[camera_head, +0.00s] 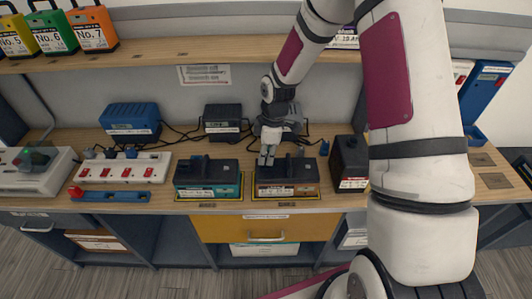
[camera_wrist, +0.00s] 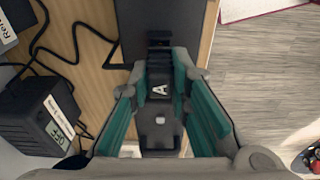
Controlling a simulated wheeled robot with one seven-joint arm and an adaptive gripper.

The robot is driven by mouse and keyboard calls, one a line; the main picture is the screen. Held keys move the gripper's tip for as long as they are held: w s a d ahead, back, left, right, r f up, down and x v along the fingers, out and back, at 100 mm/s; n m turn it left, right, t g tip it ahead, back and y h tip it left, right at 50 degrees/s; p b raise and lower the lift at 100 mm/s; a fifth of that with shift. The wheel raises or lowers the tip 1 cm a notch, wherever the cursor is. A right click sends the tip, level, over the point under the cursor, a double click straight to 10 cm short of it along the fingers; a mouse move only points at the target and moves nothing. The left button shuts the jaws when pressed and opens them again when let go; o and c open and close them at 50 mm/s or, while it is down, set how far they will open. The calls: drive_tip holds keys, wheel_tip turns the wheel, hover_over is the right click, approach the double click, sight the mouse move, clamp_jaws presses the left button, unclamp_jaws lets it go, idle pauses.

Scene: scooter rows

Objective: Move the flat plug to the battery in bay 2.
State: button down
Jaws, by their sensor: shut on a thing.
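In the head view my gripper (camera_head: 267,156) is at the left top of the dark battery with an orange-brown front (camera_head: 288,189), in the right of two yellow-outlined bays. A teal-fronted battery (camera_head: 207,191) sits in the left bay. The bay numbers are too small to read. In the wrist view my gripper (camera_wrist: 160,118) has its green-padded fingers closed on either side of a dark plug-like piece marked "A" (camera_wrist: 159,90). Whether it is the flat plug, and whether it touches the battery, I cannot tell. The fingers hide part of it.
Black chargers (camera_head: 222,123) and a blue charger (camera_head: 130,121) stand behind with loose cables. A white power strip (camera_head: 123,168) lies left, and a black box (camera_head: 349,163) stands right. A shelf (camera_head: 180,50) runs above. My arm covers the right side.

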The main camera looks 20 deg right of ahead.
drive_tip(key=shift+f, duration=0.5)
drive_tip(key=c, duration=1.4)
unclamp_jaws()
drive_tip(key=r, duration=0.4)
drive_tip(key=d+r, duration=0.1)
drive_tip(key=r, duration=0.7)
drive_tip(key=shift+s+d, duration=0.2)
drive_tip(key=shift+s, duration=0.05)
